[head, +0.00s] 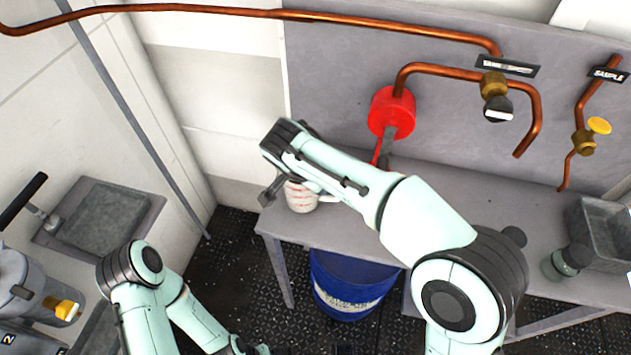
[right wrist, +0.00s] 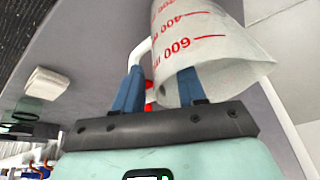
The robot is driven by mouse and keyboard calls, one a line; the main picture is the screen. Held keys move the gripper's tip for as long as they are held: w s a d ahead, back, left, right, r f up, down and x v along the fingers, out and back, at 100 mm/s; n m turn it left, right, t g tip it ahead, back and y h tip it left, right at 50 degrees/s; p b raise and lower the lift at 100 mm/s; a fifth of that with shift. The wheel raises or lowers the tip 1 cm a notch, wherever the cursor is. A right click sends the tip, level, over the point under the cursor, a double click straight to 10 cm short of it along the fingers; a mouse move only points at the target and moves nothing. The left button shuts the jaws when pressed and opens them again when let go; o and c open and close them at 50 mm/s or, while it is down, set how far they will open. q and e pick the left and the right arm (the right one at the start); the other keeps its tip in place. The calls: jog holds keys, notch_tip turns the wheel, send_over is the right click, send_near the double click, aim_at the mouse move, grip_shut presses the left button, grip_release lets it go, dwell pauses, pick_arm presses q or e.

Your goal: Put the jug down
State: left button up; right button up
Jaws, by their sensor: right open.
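The jug (head: 301,197) is white and translucent with red volume marks. In the head view it appears upright at the left end of the grey bench, and my right arm partly covers it. The jug (right wrist: 205,50) fills the upper middle of the right wrist view, with its 400 and 600 marks showing. My right gripper (right wrist: 161,73) is open, its two blue fingers apart. The jug's white handle shows by the left finger, and the jug wall overlaps the right finger; contact is unclear.
A blue bucket (head: 345,287) stands on the floor below the bench (head: 328,229). A red funnel-like fitting (head: 391,111) and copper pipes (head: 462,72) are above and behind the jug. A grey basin (head: 600,235) sits at the right. The bench's left corner is close to the jug.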

pick_arm(q)
jog(key=shift+w+r+p, duration=0.15)
jog(key=shift+r+p, duration=0.45)
pick_arm(e)
jog(key=v, duration=1)
jog(key=shift+s, duration=0.1)
